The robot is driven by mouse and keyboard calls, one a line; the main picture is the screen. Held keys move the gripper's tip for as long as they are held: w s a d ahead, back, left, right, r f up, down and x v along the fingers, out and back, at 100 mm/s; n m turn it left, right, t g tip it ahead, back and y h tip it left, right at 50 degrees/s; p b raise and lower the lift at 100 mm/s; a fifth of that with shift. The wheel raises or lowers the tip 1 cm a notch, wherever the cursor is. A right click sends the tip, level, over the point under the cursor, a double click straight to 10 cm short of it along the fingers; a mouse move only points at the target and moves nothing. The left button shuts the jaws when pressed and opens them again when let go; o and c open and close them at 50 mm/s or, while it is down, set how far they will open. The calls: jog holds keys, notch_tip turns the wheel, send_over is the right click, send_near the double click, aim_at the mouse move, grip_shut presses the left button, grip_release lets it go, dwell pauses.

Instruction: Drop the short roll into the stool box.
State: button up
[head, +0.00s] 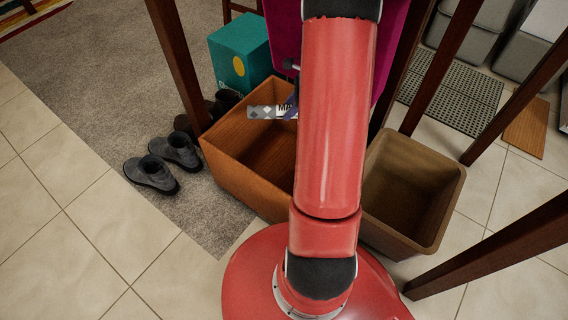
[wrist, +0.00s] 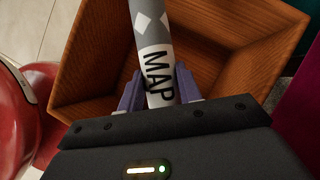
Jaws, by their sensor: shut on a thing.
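My gripper (wrist: 159,88) is shut on a short grey and white roll (wrist: 152,48) marked "MAP", with a purple finger on either side. In the head view the roll (head: 264,112) shows beside my arm, which hides its right part and most of my gripper. An open orange-brown wooden box (head: 228,176) stands on the floor; it also shows in the wrist view (wrist: 82,62). The roll appears above this box's opening, apart from its floor. A tan open bin (head: 376,222) stands to its right. I cannot tell by looks which one is the stool box.
Dark wooden legs (head: 178,62) rise around the boxes. A teal box (head: 240,52) stands behind the wooden box. Grey shoes (head: 164,164) lie to the left. A black grated mat (head: 452,92) is at the back right. The tiles at lower left are clear.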

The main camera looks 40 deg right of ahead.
jog(key=o, duration=1.2)
